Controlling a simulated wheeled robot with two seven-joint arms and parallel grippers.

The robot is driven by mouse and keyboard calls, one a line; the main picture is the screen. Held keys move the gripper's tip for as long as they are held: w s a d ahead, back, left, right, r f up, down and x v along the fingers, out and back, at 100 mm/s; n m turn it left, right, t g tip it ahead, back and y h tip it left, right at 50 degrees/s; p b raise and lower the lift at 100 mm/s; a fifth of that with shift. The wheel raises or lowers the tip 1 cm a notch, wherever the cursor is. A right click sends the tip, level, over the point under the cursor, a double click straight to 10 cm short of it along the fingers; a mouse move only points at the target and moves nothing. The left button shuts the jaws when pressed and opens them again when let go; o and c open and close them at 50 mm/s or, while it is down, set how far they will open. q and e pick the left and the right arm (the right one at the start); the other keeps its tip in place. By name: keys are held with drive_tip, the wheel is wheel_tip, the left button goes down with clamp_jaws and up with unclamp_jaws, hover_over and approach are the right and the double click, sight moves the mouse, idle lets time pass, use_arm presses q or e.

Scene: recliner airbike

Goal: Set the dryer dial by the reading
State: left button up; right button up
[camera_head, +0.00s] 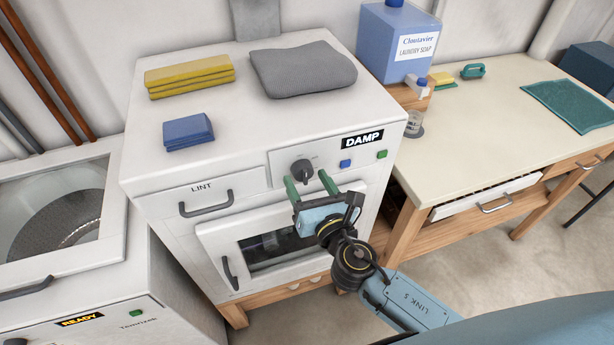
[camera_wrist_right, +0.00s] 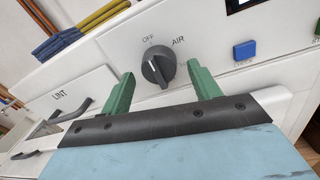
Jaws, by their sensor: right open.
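The white dryer (camera_head: 258,172) has a dark display (camera_head: 362,139) that reads "DAMP". Its dark grey dial (camera_head: 302,171) is on the front panel, left of the display. In the right wrist view the dial (camera_wrist_right: 158,66) has "OFF" and "AIR" printed above it. Its raised grip leans slightly, nearest the "OFF" side at the top; which end points is unclear. My right gripper (camera_head: 306,181) is open and empty before the dial, its green fingers (camera_wrist_right: 160,86) on either side and slightly below it in view. No contact shows. My left gripper is out of view.
A blue button (camera_head: 346,163) and green button (camera_head: 382,154) sit right of the dial. The lint drawer (camera_head: 205,197) is left, the dryer door (camera_head: 217,240) below. Folded cloths (camera_head: 303,68) lie on top. A washer (camera_head: 122,310) showing "READY" stands left, a table (camera_head: 490,135) right.

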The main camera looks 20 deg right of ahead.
drive_tip(key=shift+w, duration=0.45)
drive_tip(key=c, duration=1)
